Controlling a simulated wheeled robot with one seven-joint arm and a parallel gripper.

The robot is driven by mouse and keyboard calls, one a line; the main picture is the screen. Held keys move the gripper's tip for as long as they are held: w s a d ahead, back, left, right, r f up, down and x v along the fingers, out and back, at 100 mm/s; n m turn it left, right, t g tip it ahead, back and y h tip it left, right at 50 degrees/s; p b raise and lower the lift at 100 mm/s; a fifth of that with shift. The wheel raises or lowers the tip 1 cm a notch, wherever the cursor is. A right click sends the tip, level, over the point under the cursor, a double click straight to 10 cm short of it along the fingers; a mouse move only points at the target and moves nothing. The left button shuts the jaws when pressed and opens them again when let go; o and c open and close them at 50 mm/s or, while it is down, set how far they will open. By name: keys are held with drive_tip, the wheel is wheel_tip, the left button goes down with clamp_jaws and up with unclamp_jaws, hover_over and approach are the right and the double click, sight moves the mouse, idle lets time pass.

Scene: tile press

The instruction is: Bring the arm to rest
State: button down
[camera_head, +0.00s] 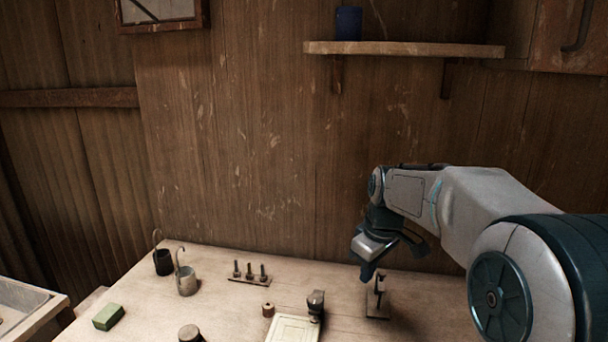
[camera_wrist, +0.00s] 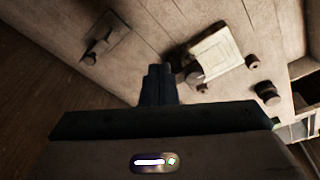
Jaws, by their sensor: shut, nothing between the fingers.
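My arm reaches in from the right in the head view. My gripper (camera_head: 368,272) points down above the back right of the table (camera_head: 230,318), close to a small dark upright piece on a base plate (camera_head: 377,310); I cannot tell whether they touch in the head view. In the wrist view my gripper (camera_wrist: 159,70) has its fingers together with nothing between them, and the upright piece stands apart from it at upper left.
Pegs (camera_head: 249,271), two hooked cups (camera_head: 187,281), a green block (camera_head: 108,316) and small round pieces stand further left. A shelf (camera_head: 405,49) hangs on the wall.

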drive_tip(key=s+f+m, duration=0.2)
drive_tip(key=s+m, duration=0.2)
drive_tip(key=s, duration=0.7)
drive_tip(key=s+d+f+m+t+h, duration=0.1)
drive_tip(key=s+f+m, duration=0.2)
drive_tip(key=s, duration=0.8)
drive_tip(key=shift+s+m, duration=0.15)
drive_tip(key=shift+m, duration=0.75)
drive_tip(key=shift+a, duration=0.15)
